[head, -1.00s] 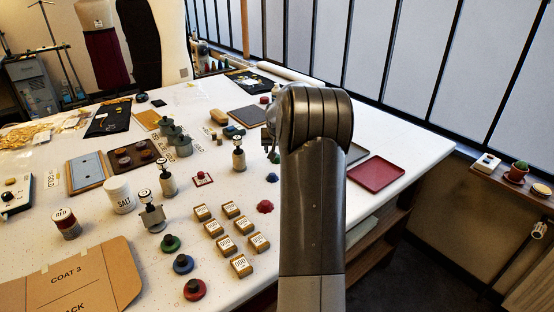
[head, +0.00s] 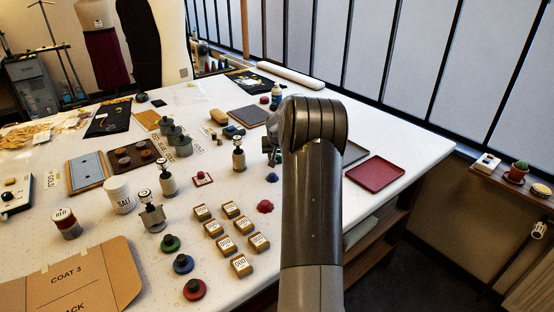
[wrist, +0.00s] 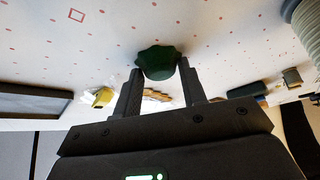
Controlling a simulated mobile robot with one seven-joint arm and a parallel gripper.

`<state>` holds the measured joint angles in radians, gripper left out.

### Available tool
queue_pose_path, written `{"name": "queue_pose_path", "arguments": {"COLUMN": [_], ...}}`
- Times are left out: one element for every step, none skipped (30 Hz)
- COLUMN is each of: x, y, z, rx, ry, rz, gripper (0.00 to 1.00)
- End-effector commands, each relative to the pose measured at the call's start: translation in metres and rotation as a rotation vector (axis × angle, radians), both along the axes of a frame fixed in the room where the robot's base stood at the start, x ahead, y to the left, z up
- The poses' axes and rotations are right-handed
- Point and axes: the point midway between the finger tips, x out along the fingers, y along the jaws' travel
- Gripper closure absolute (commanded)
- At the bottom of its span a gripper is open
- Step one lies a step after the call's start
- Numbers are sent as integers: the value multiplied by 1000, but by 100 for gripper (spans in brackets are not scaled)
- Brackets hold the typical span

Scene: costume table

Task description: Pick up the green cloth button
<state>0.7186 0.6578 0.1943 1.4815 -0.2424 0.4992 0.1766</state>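The green cloth button (wrist: 157,62) is a dark green, rounded, faceted piece on the white dotted table in the wrist view. My gripper (wrist: 160,66) is open, with one finger at each side of it and the tips about level with its near part. I see no firm squeeze on it. In the head view my gripper (head: 269,150) is low over the table, left of my arm. A small dark green spot (head: 279,154) beside it seems to be the button, mostly hidden by my gripper and arm.
A red (head: 265,206) and a blue-purple button (head: 272,178) lie nearby. Several labelled wooden blocks (head: 229,210) stand in front. A red tray (head: 375,174) is at the right edge. A small stamp-like figure (head: 239,158) stands to the left.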

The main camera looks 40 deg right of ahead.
Motion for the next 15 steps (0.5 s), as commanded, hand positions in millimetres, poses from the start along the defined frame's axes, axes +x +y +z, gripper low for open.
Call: {"name": "queue_pose_path", "arguments": {"x": [0, 0, 0, 0, 0, 0, 0, 0, 0, 0, 0, 0, 0, 0, 0], "y": [0, 0, 0, 0, 0, 0, 0, 0, 0, 0, 0, 0, 0, 0, 0], "z": [0, 0, 0, 0, 0, 0, 0, 0, 0, 0, 0, 0, 0, 0, 0], "rx": [0, 0, 0, 0, 0, 0, 0, 0, 0, 0, 0, 0, 0, 0, 0], "ry": [0, 0, 0, 0, 0, 0, 0, 0, 0, 0, 0, 0, 0, 0, 0], "rz": [0, 0, 0, 0, 0, 0, 0, 0, 0, 0, 0, 0, 0, 0, 0], "gripper": [66, 69, 72, 74, 77, 80, 83, 85, 88, 91, 91, 91, 91, 91, 92]}}
